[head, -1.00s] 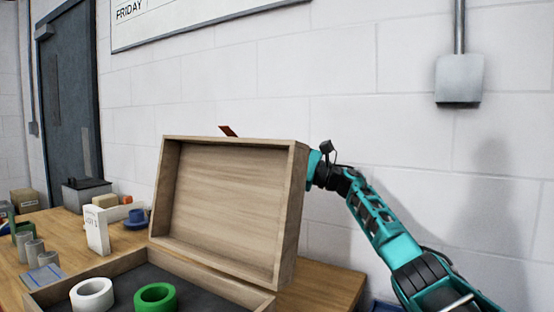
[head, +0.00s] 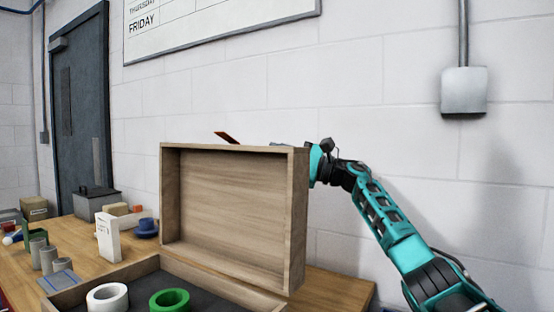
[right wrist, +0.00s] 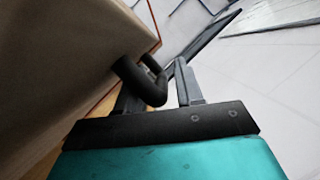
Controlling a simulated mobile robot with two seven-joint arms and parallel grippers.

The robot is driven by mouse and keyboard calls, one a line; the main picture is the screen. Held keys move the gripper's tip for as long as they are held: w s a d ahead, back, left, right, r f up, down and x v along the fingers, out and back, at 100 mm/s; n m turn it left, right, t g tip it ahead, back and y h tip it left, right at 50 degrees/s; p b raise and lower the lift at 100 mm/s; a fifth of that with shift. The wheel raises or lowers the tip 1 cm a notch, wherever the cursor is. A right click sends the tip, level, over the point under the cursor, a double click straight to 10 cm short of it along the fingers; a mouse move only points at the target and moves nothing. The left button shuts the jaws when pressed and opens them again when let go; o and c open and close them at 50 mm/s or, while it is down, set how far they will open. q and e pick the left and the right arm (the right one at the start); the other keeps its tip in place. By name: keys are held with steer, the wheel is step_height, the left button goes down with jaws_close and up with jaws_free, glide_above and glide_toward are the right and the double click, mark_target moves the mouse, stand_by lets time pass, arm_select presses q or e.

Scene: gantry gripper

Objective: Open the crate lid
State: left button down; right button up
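The wooden crate (head: 75,296) sits at the table's front, partly cut off by the bottom edge. Its lid (head: 232,210) stands raised, roughly upright, with its hollow inner side facing me. My right arm reaches from the right to behind the lid, which hides the gripper in the head view. In the right wrist view, my right gripper (right wrist: 158,78) has its fingers apart on either side of a black handle (right wrist: 150,88) beside the lid's outer face (right wrist: 70,60). A gap shows between the handle and the right finger. My left gripper is not in view.
A white tape roll (head: 107,297) and a green tape roll (head: 169,299) lie in the crate. Left on the table (head: 88,268) stand a white box (head: 109,237), a blue object (head: 147,228) and grey cylinders (head: 47,258). A wall is behind.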

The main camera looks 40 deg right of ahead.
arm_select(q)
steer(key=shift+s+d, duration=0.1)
arm_select(e)
steer(key=shift+o, duration=0.3)
steer(key=shift+f, duration=0.1)
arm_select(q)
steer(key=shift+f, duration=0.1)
arm_select(e)
steer(key=shift+f, duration=0.1)
steer(key=shift+s+d+f, duration=0.15)
steer(key=shift+s+d, duration=0.1)
steer(key=shift+s, duration=0.05)
arm_select(q)
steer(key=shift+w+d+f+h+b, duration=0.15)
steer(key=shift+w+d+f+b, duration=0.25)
steer(key=shift+b, duration=0.7)
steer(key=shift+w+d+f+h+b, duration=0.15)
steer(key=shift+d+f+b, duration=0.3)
steer(key=shift+b, duration=0.6)
arm_select(e)
steer(key=v, duration=1.2)
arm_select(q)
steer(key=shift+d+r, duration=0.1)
arm_select(e)
steer(key=shift+s, duration=0.1)
